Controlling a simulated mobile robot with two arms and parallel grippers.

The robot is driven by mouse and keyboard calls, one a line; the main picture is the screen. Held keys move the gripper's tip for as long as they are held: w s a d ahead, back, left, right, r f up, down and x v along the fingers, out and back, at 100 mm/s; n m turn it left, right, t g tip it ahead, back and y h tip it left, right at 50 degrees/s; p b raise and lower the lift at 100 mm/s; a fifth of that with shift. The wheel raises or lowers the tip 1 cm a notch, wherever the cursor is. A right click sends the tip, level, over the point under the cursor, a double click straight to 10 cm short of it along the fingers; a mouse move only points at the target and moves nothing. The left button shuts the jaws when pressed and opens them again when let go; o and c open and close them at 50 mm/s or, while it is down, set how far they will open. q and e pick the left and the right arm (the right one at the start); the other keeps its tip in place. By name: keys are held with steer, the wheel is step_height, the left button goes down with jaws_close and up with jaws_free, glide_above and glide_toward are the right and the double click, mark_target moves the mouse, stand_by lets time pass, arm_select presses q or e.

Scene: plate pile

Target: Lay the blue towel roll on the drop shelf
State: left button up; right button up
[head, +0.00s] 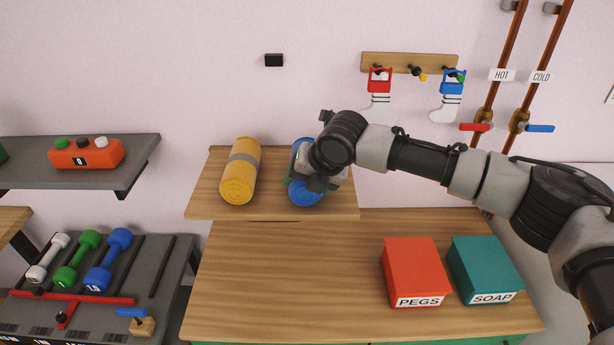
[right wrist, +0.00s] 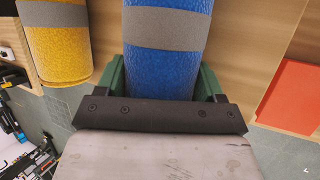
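The blue towel roll (head: 306,192) is at the right part of a raised wooden shelf (head: 270,208) in the head view, partly hidden by my right gripper (head: 312,172). In the right wrist view the blue roll (right wrist: 168,60), with its grey band, lies between the green fingers of my right gripper (right wrist: 162,80). A finger is close against each side, with no clear gap. Whether the roll touches the board is hard to see. My left gripper is not in view.
A yellow roll (head: 240,175) lies left of the blue one on the same board. A red PEGS box (head: 413,265) and a teal SOAP box (head: 484,265) stand on the lower wooden counter (head: 290,280), whose left part is clear. A grey shelf (head: 110,180) is at left.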

steer(key=o, duration=0.4)
steer(key=shift+o, duration=0.2)
steer(key=shift+a, duration=0.15)
steer(key=shift+f, duration=0.1)
steer(key=shift+r, duration=0.2)
steer(key=b+v, duration=0.2)
steer(key=v, duration=1.1)
steer(key=shift+w+r+b, duration=0.15)
steer(key=shift+r+b, duration=0.05)
steer(key=shift+b, duration=0.15)
